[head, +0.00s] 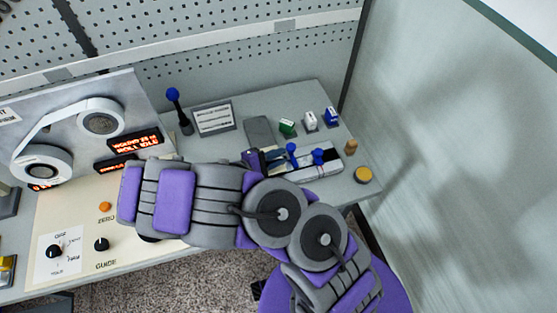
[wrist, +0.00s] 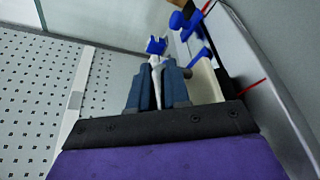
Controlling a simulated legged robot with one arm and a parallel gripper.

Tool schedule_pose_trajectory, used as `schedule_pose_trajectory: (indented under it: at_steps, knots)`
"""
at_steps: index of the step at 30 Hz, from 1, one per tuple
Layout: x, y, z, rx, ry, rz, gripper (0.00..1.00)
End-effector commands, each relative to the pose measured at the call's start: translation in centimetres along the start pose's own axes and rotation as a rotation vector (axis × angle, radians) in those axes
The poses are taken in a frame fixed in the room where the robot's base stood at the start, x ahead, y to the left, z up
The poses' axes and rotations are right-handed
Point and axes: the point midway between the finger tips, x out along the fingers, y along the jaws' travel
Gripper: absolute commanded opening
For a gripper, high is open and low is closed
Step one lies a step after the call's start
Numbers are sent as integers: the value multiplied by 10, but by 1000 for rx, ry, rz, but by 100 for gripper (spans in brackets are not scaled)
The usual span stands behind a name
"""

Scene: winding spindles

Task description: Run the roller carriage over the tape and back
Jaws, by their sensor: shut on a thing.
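My gripper (head: 264,157) reaches over the right part of the bench, partly hidden behind my own arm in the head view. In the wrist view its two dark blue fingers (wrist: 158,80) are shut on a pale, narrow handle with a blue top (wrist: 156,45), which I take for the roller carriage's handle. In the head view a blue knob (head: 291,148) stands just right of the fingers. Another blue piece (head: 318,157) sits on a long white bed (head: 325,170). The bed also shows in the wrist view (wrist: 206,82). I cannot make out the tape.
Green (head: 287,127), white (head: 310,118) and blue (head: 331,117) small blocks stand behind the bed. A blue-topped lever (head: 172,95) and a label plate (head: 214,117) are further left. A partition wall (head: 450,140) closes the right side.

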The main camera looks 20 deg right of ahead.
Motion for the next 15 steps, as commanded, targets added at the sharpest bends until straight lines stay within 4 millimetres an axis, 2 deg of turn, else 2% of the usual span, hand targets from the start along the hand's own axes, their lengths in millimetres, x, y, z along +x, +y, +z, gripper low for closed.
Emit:
schedule_pose_trajectory:
  at_steps: [6,15]
  knots:
    - [6,10,-18,1,4,-4,0]
    - [6,11,-19,-1,4,-2,0]
